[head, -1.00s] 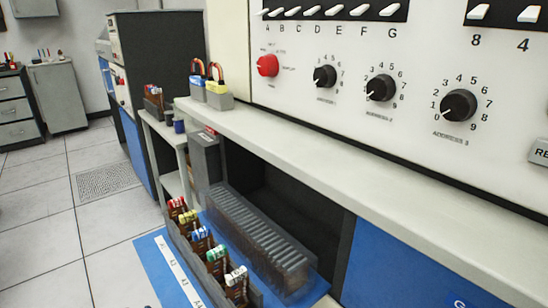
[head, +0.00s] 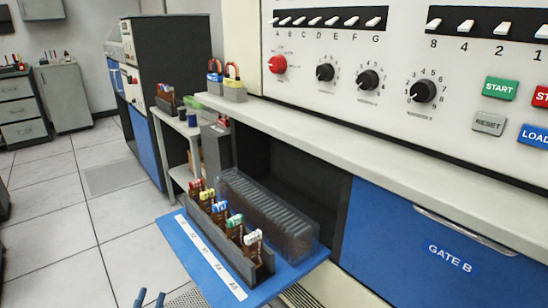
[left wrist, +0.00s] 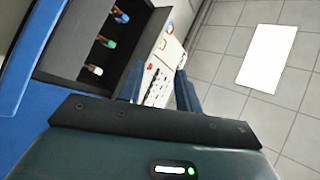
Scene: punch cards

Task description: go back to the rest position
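My left gripper (head: 150,298) shows only its blue fingertips at the bottom edge of the head view, in front of the blue pull-out shelf (head: 291,285). In the left wrist view its two fingers (left wrist: 160,90) stand apart with nothing seen between them. A dark rack (head: 236,258) on the shelf holds several brown cards with coloured tops, red, yellow, blue, green and white. The fingertips are apart from the rack. My right gripper is in neither view now.
A clear-covered row of dark cards (head: 268,215) stands beside the rack. Above it runs a pale ledge (head: 330,149) under the switch panel (head: 360,60). The blue GATE B front (head: 410,245) is at right. Tiled floor (head: 60,230) at left is clear.

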